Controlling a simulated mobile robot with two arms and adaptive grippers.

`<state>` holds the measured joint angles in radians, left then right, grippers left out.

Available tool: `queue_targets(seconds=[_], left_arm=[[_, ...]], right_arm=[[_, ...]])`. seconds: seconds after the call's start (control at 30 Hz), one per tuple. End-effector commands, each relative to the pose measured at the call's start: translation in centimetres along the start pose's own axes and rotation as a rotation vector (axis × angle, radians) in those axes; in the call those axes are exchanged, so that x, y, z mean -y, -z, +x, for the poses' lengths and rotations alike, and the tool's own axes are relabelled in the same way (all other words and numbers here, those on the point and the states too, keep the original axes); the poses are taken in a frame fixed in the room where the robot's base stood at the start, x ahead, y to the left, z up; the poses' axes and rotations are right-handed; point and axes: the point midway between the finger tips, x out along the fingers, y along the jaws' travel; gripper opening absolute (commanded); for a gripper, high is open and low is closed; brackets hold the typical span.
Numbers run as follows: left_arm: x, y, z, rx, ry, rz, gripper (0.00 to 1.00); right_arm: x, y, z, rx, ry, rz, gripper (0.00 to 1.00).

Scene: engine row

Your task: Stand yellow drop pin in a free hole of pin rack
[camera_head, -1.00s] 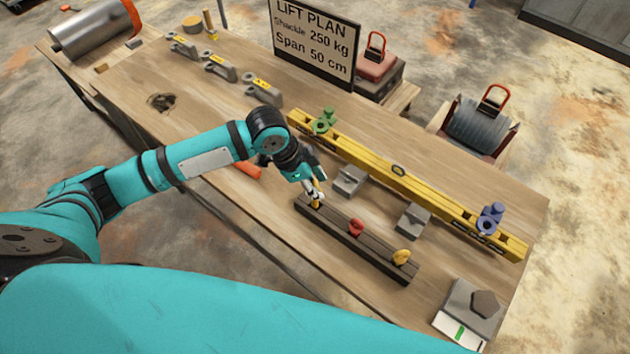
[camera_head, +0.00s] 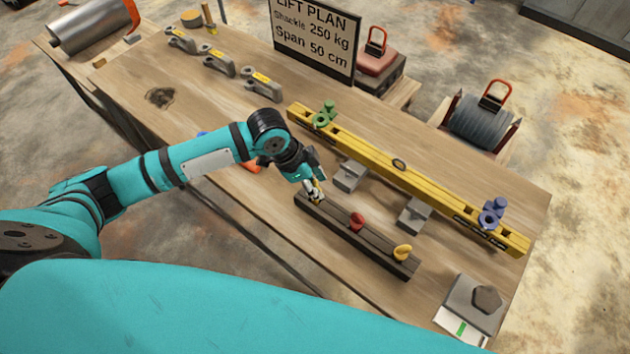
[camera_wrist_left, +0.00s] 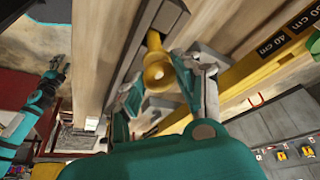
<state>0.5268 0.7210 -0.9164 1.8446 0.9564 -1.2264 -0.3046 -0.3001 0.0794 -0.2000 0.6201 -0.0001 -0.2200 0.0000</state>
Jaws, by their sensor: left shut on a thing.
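The yellow drop pin (camera_wrist_left: 157,72) is held between the fingers of my left gripper (camera_head: 314,192), which is shut on it. The pin rack (camera_head: 335,225) is a long dark bar on the table. My gripper is at its far-left end, with the pin over or at the bar there. In the left wrist view the pin's stem points at the rack (camera_wrist_left: 128,68); its tip is hidden, so I cannot tell how deep it sits. My right gripper (camera_wrist_left: 58,68) shows small at the left wrist view's edge.
A sign (camera_head: 315,40) stands at the back. A grey plate (camera_head: 468,306) lies front right.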

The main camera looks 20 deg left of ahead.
Motion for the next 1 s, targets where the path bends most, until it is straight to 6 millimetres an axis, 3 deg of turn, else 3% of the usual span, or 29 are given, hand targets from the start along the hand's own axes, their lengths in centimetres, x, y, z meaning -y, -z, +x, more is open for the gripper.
queue_targets(seconds=[0.57,0.6,0.77,1.0], left_arm=[[0.0,-0.5,1.4,-0.001,0.001,0.001,0.00],[0.0,-0.5,1.3,-0.001,0.001,0.001,0.38],[0.0,-0.5,1.3,-0.001,0.001,0.001,0.58],[0.0,-0.6,1.3,0.000,0.000,0.000,0.60]], right_arm=[[-0.1,-0.1,0.7,0.000,-0.002,0.000,0.40],[-0.1,-0.1,0.7,0.000,-0.002,0.000,0.40],[-0.1,-0.1,0.7,0.000,-0.002,0.000,0.40],[-0.2,-0.1,0.7,0.001,-0.002,-0.001,0.40]])
